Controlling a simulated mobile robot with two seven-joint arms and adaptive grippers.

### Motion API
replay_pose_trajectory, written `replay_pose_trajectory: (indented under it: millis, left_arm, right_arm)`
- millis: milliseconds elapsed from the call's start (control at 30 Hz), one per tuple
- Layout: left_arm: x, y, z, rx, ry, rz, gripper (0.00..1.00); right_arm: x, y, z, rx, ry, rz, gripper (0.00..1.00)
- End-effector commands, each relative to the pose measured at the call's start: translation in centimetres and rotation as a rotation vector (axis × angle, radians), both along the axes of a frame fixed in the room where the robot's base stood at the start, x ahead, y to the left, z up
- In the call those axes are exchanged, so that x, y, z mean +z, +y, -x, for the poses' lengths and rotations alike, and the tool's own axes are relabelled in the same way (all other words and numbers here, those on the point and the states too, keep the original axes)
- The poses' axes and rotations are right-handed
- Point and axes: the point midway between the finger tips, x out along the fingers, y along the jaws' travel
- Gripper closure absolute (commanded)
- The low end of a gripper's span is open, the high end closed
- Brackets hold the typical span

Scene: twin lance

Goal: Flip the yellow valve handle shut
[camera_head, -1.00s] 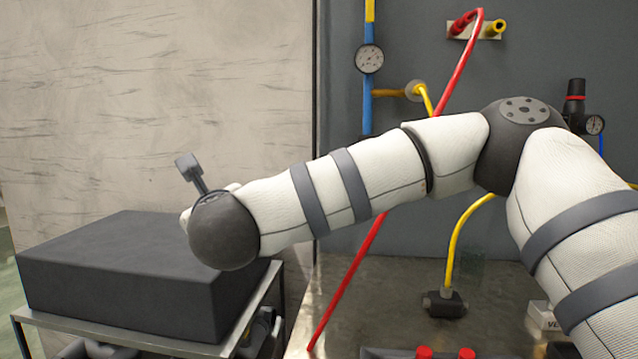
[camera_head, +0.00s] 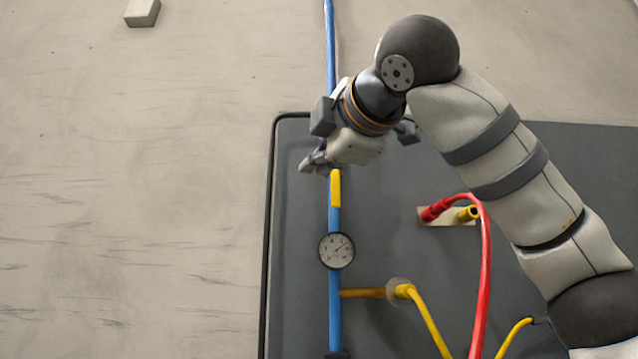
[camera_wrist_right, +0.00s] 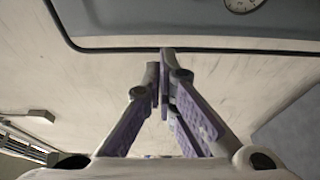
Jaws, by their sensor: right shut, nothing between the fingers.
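The yellow valve handle (camera_head: 336,190) sits on the blue vertical pipe (camera_head: 334,225), above a round gauge (camera_head: 337,250). The handle lies in line with the pipe; its top end is partly covered by my right gripper (camera_head: 314,165). That gripper is just above and left of the handle's top in the head view, and I cannot tell if they touch. In the right wrist view my right gripper (camera_wrist_right: 163,62) is shut and empty, its fingertips together. The handle does not show there. My left gripper is out of view.
A dark panel (camera_head: 300,210) carries the pipe. A red hose (camera_head: 486,270) and a yellow hose (camera_head: 425,320) run down from fittings to the right. Bare wall lies left of the panel. A gauge edge (camera_wrist_right: 242,3) shows in the wrist view.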

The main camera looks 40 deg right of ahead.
Motion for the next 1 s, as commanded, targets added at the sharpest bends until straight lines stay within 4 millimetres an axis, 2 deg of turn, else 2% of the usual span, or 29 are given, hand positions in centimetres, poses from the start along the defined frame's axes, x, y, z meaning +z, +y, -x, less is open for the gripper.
replay_pose_trajectory:
  millis: [167,533,600,700,1000]
  left_arm:
    - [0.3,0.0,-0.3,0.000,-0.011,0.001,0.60]
    - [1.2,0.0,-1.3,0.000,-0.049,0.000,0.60]
    - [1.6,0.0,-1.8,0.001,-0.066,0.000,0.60]
    - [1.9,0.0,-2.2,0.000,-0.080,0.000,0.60]
    - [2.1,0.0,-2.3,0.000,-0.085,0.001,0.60]
  right_arm:
    - [0.0,-0.8,-2.1,-0.002,0.003,0.000,1.00]
    - [0.1,-3.7,-9.5,-0.002,0.001,0.002,1.00]
    - [0.5,-4.8,-7.9,-0.002,-0.008,0.001,1.00]
    - [0.4,-5.8,-7.0,-0.002,-0.008,0.002,1.00]
    - [0.0,-6.6,-6.7,-0.001,0.001,0.004,1.00]
